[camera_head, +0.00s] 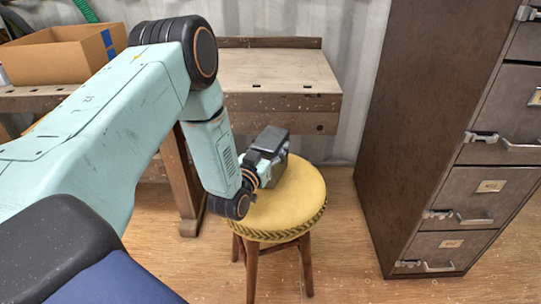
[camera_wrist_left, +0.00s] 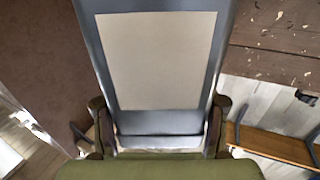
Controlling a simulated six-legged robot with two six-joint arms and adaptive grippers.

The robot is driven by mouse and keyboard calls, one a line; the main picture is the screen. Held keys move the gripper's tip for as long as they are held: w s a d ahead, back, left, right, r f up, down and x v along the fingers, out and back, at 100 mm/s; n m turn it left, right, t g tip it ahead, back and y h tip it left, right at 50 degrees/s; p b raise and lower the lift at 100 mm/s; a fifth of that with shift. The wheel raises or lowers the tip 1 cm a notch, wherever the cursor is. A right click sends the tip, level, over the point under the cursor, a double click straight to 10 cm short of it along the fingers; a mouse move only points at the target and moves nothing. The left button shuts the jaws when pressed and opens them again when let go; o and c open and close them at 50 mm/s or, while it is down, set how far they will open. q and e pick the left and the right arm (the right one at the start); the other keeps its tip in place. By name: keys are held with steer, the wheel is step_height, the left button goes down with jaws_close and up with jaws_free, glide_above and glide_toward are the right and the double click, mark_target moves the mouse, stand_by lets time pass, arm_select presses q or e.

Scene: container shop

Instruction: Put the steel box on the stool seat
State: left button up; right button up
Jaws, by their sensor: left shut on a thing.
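The round stool seat (camera_head: 300,205) is yellow with a braided edge and stands on wooden legs in the middle of the head view. My left gripper (camera_head: 270,160) is over the seat, shut on the steel box. The grey steel box (camera_wrist_left: 88,40) fills the middle of the left wrist view, with a pale panel on its face, between my fingers (camera_wrist_left: 158,125). In the head view the gripper and wrist partly hide the box, and I cannot tell whether it touches the seat. My right gripper is not in view.
A wooden workbench (camera_head: 275,72) stands behind the stool, with an open cardboard box (camera_head: 60,62) at its left. A tall brown filing cabinet (camera_head: 415,110) with metal drawer handles stands to the right. Bare wooden floor (camera_head: 345,245) lies between stool and cabinet.

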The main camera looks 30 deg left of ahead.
arm_select(q)
steer(key=shift+f, duration=0.8)
steer(key=shift+w+a+f, duration=0.1)
steer(key=shift+w, duration=0.05)
steer(key=shift+f+b, duration=0.1)
steer(key=shift+b, duration=0.2)
steer(key=o, duration=1.7)
steer(key=s+d+p, duration=0.2)
steer(key=s+p, duration=0.1)
steer(key=s, duration=0.9)
steer(key=shift+p, duration=0.3)
